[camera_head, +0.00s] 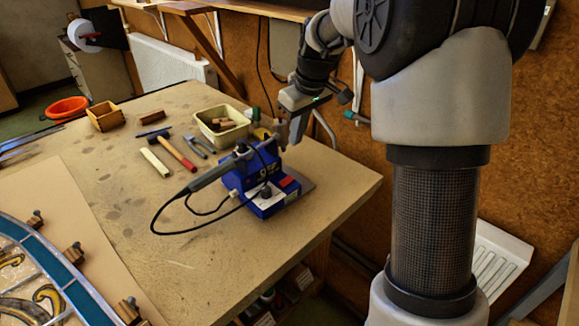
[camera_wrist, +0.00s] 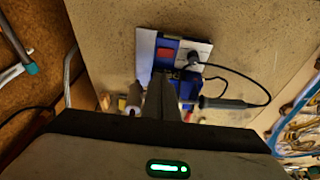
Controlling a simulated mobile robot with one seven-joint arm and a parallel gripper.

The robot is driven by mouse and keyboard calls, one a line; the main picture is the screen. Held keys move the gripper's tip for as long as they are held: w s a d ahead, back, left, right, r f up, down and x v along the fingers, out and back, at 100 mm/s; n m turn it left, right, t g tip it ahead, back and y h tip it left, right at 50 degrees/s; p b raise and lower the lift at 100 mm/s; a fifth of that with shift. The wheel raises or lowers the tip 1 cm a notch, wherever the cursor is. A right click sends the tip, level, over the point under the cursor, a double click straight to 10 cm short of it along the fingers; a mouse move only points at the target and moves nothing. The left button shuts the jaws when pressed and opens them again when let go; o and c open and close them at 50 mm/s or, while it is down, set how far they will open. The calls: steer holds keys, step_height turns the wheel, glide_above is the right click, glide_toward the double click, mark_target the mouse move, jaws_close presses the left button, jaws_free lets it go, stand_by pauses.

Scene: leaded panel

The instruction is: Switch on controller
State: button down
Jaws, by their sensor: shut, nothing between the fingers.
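The controller (camera_head: 262,188) is a blue box on the wooden table, with a red switch (camera_head: 287,182) on its sloped front face and a knob beside it. A soldering iron (camera_head: 210,178) rests at its left side, joined to it by a black cable. In the wrist view the controller (camera_wrist: 146,50) lies past the fingertips, with its red switch (camera_wrist: 166,54) clear of them and its knob (camera_wrist: 192,57) to the right. My gripper (camera_head: 290,142) is shut and empty, above and behind the controller. In the wrist view the fingers (camera_wrist: 158,82) hide part of the controller.
A cream tub (camera_head: 203,127) of small pieces stands behind the controller. The leaded panel (camera_head: 60,275) is at the front left. The table right of the controller is clear.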

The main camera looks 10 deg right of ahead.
glide_toward(291, 178)
steer(key=x, duration=0.5)
steer(key=shift+w+a+f, duration=0.15)
steer(key=shift+w+a, duration=0.1)
steer(key=shift+w, duration=0.15)
steer(key=shift+f, duration=0.4)
steer(key=shift+d+f+b, duration=0.2)
steer(key=shift+f+b, duration=0.3)
steer(key=shift+b, duration=0.2)
steer(key=shift+r, duration=0.2)
steer(key=shift+f, duration=0.1)
